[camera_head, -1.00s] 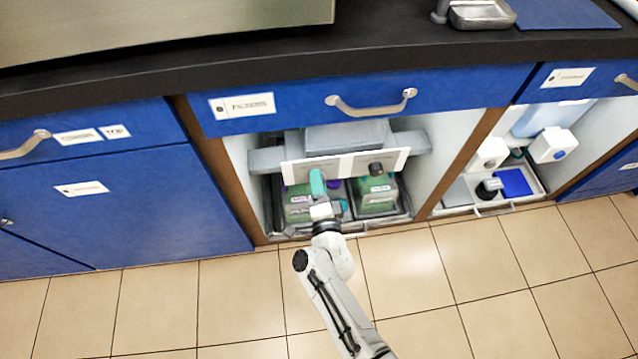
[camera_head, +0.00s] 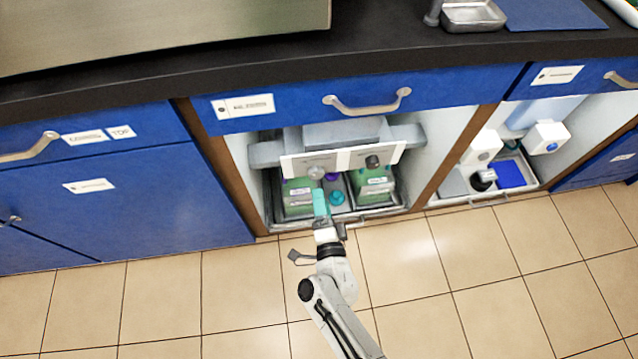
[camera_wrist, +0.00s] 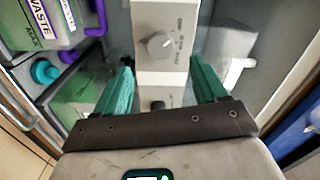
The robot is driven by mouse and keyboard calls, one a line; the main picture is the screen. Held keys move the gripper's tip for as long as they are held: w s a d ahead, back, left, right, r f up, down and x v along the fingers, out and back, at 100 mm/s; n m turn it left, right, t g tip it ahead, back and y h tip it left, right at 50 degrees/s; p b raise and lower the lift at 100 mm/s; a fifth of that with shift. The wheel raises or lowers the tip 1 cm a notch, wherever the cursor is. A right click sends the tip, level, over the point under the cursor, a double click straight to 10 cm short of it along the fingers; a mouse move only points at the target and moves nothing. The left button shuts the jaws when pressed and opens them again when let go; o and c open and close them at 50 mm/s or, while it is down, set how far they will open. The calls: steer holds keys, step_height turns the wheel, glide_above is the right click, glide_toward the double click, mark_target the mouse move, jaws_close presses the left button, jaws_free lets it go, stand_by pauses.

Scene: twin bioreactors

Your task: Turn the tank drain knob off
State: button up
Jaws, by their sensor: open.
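A white panel (camera_head: 342,160) in the open cabinet bay carries a light grey knob (camera_head: 317,172) on the left and a dark knob (camera_head: 373,162) on the right. Their labels are too small to read in the head view. In the wrist view, the grey knob (camera_wrist: 160,45) shows ahead, between the lines of my teal fingers, clear of both. The dark knob (camera_wrist: 157,104) is partly hidden behind my gripper's bar. My gripper (camera_wrist: 160,65) is open and empty. In the head view, my gripper (camera_head: 319,196) is just below the grey knob and apart from it.
Below the panel, green-filled containers (camera_head: 298,197) (camera_head: 374,186) stand in a tray. One container (camera_wrist: 40,28) is labelled WASTE in the wrist view. A teal cap (camera_head: 337,197) sits between them. A drawer (camera_head: 290,108) and countertop (camera_head: 400,45) overhang the bay. The floor in front is clear.

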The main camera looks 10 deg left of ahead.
steer(key=shift+v, duration=1.5)
steer(key=s+d+r+n+g+h+p, duration=0.1)
steer(key=s+d+r+n+g+h, duration=0.25)
steer(key=s+d, duration=0.55)
steer(key=s+d+r+n+g, duration=0.3)
steer(key=s+d+n+g, duration=0.2)
steer(key=s+d+g, duration=0.45)
steer(key=s+d+r+n+g+h+p, duration=0.15)
steer(key=s+d+r+n+g, duration=0.35)
steer(key=d, duration=0.7)
step_height(320, 180, up, 22)
steer(key=s+m+t+p, duration=0.1)
steer(key=p, duration=2.1)
steer(key=shift+a+f+t, duration=0.2)
steer(key=shift+t, duration=0.1)
steer(key=shift+m, duration=0.25)
